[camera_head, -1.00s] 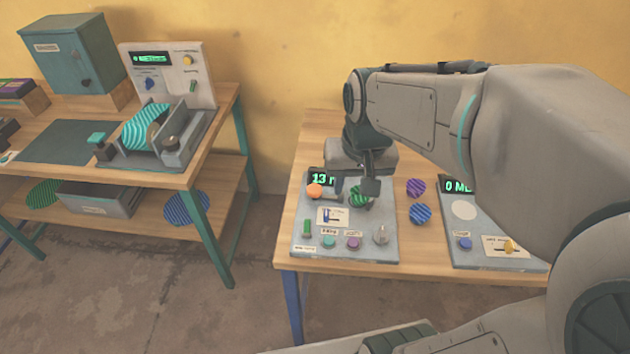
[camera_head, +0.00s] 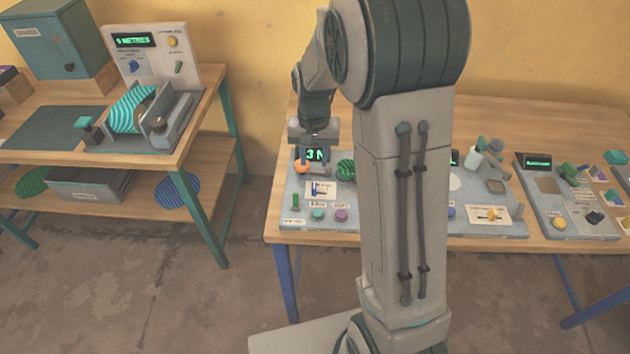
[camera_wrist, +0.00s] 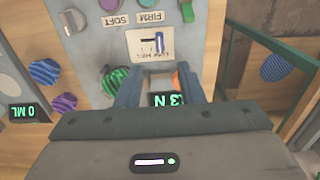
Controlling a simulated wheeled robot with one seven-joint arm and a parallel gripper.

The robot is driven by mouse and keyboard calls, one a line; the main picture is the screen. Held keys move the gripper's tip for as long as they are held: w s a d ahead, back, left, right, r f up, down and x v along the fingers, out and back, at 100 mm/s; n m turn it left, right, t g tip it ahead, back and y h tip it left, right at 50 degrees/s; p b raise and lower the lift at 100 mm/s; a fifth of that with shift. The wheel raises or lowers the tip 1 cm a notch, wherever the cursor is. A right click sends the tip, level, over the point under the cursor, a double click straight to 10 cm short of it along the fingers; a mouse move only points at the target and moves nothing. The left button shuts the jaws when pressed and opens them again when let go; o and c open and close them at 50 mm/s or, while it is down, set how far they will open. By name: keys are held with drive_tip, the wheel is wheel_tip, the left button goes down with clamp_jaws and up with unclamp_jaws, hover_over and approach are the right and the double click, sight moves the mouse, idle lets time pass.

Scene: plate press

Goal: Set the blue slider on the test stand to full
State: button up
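The test stand (camera_head: 300,222) is a grey panel on the right-hand table. Its blue slider (camera_head: 314,188) is a small upright tab on a white plate, near the left end of a dark slot. It also shows in the wrist view (camera_wrist: 159,43), which sees the stand upside down. My gripper (camera_head: 313,152) hangs over the back of the stand, behind the slider and apart from it. In the wrist view my gripper (camera_wrist: 160,82) has its fingers spread, with nothing held between them. A green display (camera_wrist: 174,99) reading "3 N", partly hidden, and an orange knob show between and beyond the fingers.
On the stand are a green switch (camera_head: 295,202), a teal button (camera_head: 318,214), a purple button (camera_head: 341,215) and a green striped disc (camera_head: 346,168). My arm hides the stand's right part. More panels (camera_head: 570,210) stand to the right. Another bench (camera_head: 75,150) is at left.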

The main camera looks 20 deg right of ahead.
sight(314, 186)
wheel_tip(314, 186, down, 10)
drive_tip(key=shift+r+p, duration=0.1)
drive_tip(key=shift+p, duration=0.45)
clamp_jaws()
